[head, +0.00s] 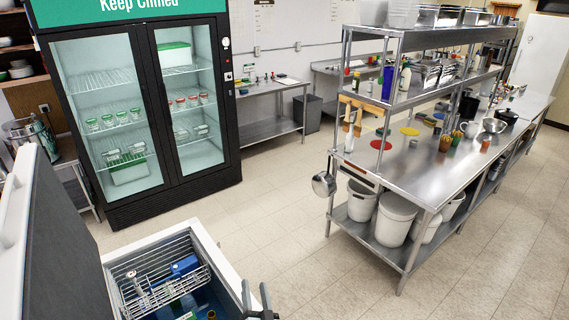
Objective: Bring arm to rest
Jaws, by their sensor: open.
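My gripper (256,291) shows at the bottom edge, a little left of the middle, as two dark grey fingers pointing up. The fingers are apart, and I see nothing between them. They are beside the right rim of an open white chest (215,252); I cannot tell whether they touch it. The rest of my arm is below the picture.
A wire basket (150,265) with a blue item (186,265) sits in the chest, its lid (45,230) raised at left. A glass-door fridge (140,110) stands behind. A steel worktable (420,175) stands at right. The tiled floor (270,215) between is clear.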

